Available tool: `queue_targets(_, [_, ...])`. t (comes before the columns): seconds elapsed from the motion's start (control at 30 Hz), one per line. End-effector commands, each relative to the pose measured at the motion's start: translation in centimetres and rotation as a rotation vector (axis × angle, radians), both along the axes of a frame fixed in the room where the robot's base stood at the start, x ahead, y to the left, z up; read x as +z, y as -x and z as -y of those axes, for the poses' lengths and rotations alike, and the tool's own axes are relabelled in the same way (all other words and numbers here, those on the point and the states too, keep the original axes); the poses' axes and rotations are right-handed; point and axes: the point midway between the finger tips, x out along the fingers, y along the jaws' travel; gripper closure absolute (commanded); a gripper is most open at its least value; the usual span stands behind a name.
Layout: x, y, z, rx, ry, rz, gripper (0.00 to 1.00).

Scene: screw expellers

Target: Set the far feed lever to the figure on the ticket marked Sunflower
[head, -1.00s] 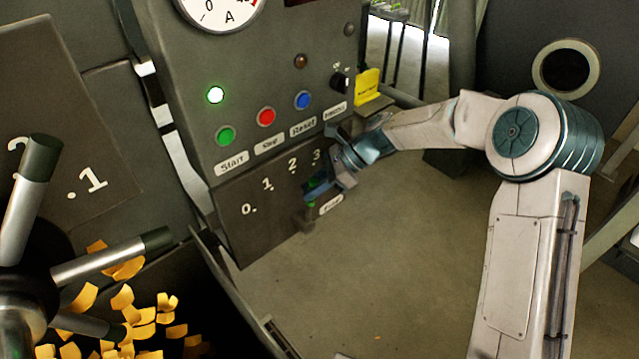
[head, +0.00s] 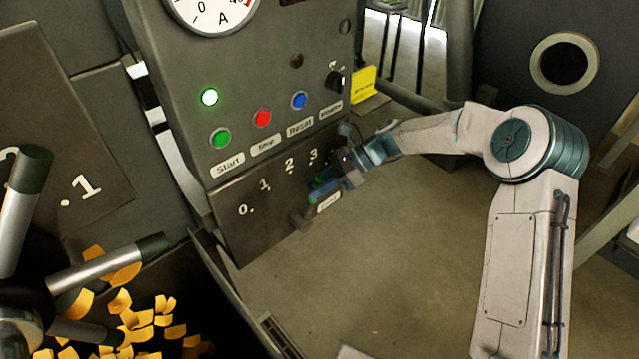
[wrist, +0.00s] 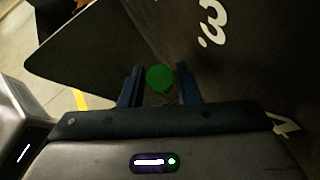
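The feed lever's round green knob (wrist: 160,78) shows between the two blue fingers of my gripper (wrist: 160,84) in the wrist view. The fingers stand apart on both sides of it, with what look like narrow gaps; contact is unclear. In the head view my gripper (head: 320,186) is at the lower panel, below the figure 3, and largely covers the lever. The dark scale plate (head: 250,232) shows 0, 1, 2 and 3; the wrist view shows 3 and 4. The lever's exact setting is unclear. A yellow ticket (head: 364,85) stands right of the panel; its writing is too small to read.
Above the scale are a green Start button (head: 220,138), a red button (head: 262,118), a blue Reset button (head: 299,100) and a black rotary knob (head: 336,80). A spoked handwheel (head: 100,262) stands at the left near yellow pieces (head: 145,322).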

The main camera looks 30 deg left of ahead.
Motion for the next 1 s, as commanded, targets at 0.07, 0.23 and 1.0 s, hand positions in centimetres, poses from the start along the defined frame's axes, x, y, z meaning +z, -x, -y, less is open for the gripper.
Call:
queue_targets(0.07, [0.1,-0.1,0.0,-0.001,-0.002,0.001,0.71])
queue_targets(0.23, [0.2,-0.2,0.0,-0.004,-0.003,0.002,0.71])
queue_targets(1.0, [6.3,-7.8,8.1,-0.003,-0.003,0.003,0.71])
